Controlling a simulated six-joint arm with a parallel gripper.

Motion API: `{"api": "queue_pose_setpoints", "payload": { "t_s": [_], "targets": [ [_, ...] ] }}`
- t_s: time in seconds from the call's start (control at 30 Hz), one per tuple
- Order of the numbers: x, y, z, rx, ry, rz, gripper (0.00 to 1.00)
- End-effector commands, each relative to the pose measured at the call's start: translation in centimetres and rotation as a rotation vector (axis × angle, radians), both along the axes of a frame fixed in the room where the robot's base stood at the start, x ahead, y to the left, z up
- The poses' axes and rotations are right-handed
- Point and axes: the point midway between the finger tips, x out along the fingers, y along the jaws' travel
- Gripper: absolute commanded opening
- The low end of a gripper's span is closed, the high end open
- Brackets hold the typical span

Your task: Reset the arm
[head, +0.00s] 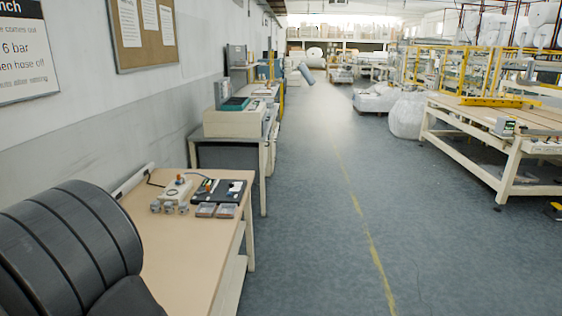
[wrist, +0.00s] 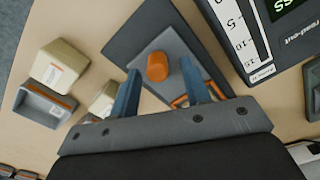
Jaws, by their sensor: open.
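My gripper (wrist: 160,67) shows in the wrist view with its two blue fingers spread apart. An orange knob (wrist: 157,67) on a grey plate-like fixture (wrist: 172,42) appears in the gap between the fingers. There is visible space on both sides of the knob, and nothing is held. I cannot tell how far above the fixture the fingertips are. My gripper does not show in the head view.
In the wrist view, a dark device (wrist: 262,35) with a scale and green display lies at upper right. Cream blocks (wrist: 58,65) and a grey tray (wrist: 42,105) lie left. In the head view, the wooden bench (head: 185,262) has bare front space; the aisle floor (head: 320,200) is clear.

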Motion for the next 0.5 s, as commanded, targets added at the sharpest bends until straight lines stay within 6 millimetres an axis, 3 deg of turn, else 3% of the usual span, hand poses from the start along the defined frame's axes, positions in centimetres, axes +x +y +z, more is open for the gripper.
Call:
{"api": "queue_pose_setpoints", "payload": {
  "t_s": [0.27,0.5],
  "targets": [
    [0.1,0.1,2.2,0.004,-0.001,0.0,0.43],
    [0.1,0.1,6.3,0.007,-0.002,0.0,0.43]
  ]
}}
